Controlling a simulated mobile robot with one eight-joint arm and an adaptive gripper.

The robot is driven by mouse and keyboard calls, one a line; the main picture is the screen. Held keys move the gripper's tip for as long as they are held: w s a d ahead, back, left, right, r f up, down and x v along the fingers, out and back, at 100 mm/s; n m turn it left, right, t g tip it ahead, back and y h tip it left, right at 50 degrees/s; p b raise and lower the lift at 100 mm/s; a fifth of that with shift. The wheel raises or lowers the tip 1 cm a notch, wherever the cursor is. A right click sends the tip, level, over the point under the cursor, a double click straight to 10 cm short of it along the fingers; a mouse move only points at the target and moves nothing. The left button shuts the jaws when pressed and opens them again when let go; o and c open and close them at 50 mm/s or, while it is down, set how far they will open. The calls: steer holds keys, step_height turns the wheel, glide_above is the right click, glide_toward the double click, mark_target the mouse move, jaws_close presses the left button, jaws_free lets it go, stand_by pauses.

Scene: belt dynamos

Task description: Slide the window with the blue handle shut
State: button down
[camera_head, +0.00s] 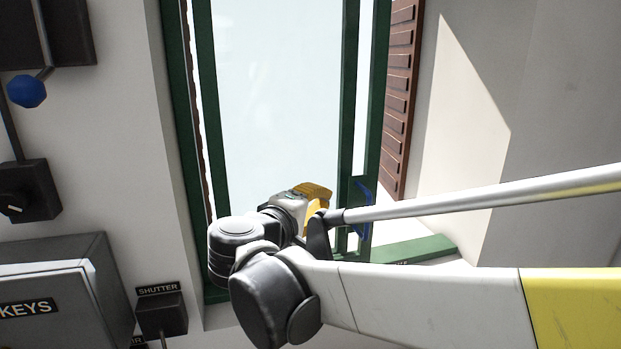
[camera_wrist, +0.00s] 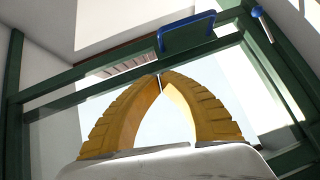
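The window (camera_head: 349,90) has a pale pane in a dark green sash, set in a green outer frame (camera_head: 376,80). Narrow bright gaps show on both sides of the sash in the head view. The blue handle (camera_head: 363,205) is on the lower right part of the window, partly hidden behind my arm. It also shows in the wrist view as a blue-edged plate (camera_wrist: 186,36), beyond my fingertips. My gripper (camera_head: 326,191) has yellow fingers and is just left of the handle in the head view.
A brown louvred shutter (camera_head: 400,95) stands right of the window. On the left wall are a blue knob on a lever (camera_head: 27,91), a dark switch box (camera_head: 32,190), a grey KEYS cabinet (camera_head: 60,290) and a SHUTTER box (camera_head: 162,314). A smaller blue-ended piece (camera_wrist: 258,12) shows in the wrist view.

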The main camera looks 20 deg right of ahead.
glide_toward(363, 186)
steer(key=w, duration=0.4)
steer(key=d, duration=0.4)
steer(key=shift+w+f+p, duration=0.1)
steer(key=shift+f+p, duration=0.3)
steer(key=d+b, duration=0.2)
steer(key=d, duration=3)
steer(key=shift+d, duration=0.25)
steer(key=shift+a, duration=0.1)
